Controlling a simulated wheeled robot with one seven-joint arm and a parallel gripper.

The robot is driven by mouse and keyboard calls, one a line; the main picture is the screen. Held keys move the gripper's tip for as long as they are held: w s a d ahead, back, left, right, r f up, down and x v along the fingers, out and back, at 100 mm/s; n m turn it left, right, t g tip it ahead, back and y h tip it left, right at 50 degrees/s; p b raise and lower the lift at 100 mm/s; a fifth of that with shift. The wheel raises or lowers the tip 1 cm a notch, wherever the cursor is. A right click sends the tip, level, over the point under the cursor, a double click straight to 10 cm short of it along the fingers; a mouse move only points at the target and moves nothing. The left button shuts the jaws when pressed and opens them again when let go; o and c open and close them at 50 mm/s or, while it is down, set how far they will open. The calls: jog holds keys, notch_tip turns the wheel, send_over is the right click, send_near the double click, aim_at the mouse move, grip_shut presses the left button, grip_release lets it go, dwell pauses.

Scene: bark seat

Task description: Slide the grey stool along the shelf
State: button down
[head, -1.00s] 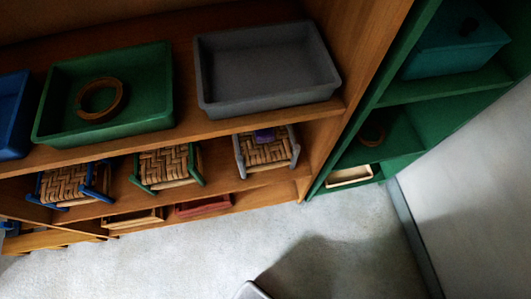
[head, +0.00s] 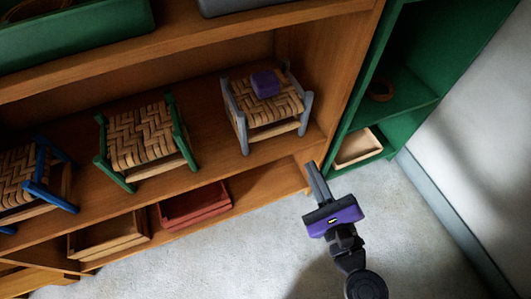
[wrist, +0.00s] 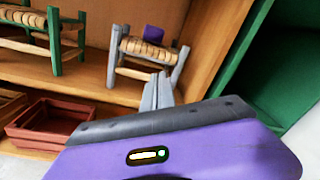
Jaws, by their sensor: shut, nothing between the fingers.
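The grey stool (head: 242,106) has grey legs and a woven seat. It stands upright on the wooden shelf (head: 82,203), near the shelf's right end. A small purple block (head: 265,84) rests on its seat. My gripper (head: 313,168) is shut and empty, in front of the shelf and to the lower right of the stool, apart from it in the head view. In the wrist view the shut fingers (wrist: 157,90) point toward the grey stool (wrist: 112,68), and overlap its lower right part. Whether they touch it I cannot tell there.
A green stool (head: 142,140) and a blue stool (head: 42,185) stand on the same shelf, to the left. A red tray (head: 195,205) and a wooden tray (head: 108,235) sit below. A wooden side panel and green cabinet (head: 415,115) bound the right. The shelf between the grey and green stools is clear.

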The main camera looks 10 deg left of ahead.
jog(key=s+a+m+y, duration=0.1)
jog(key=s+a+m, duration=0.1)
jog(key=m, duration=0.3)
send_near(272, 123)
jog(key=shift+g, duration=0.4)
jog(key=x, duration=0.7)
jog(key=shift+d+r, duration=0.15)
jog(key=shift+r, duration=0.1)
jog(key=shift+w, duration=0.15)
jog(key=b+x, duration=0.5)
jog(key=x, duration=1.4)
jog(key=shift+w+a+r, duration=0.15)
jog(key=shift+w+a, duration=0.05)
jog(key=shift+a, duration=0.15)
jog(key=shift+s+d, duration=0.1)
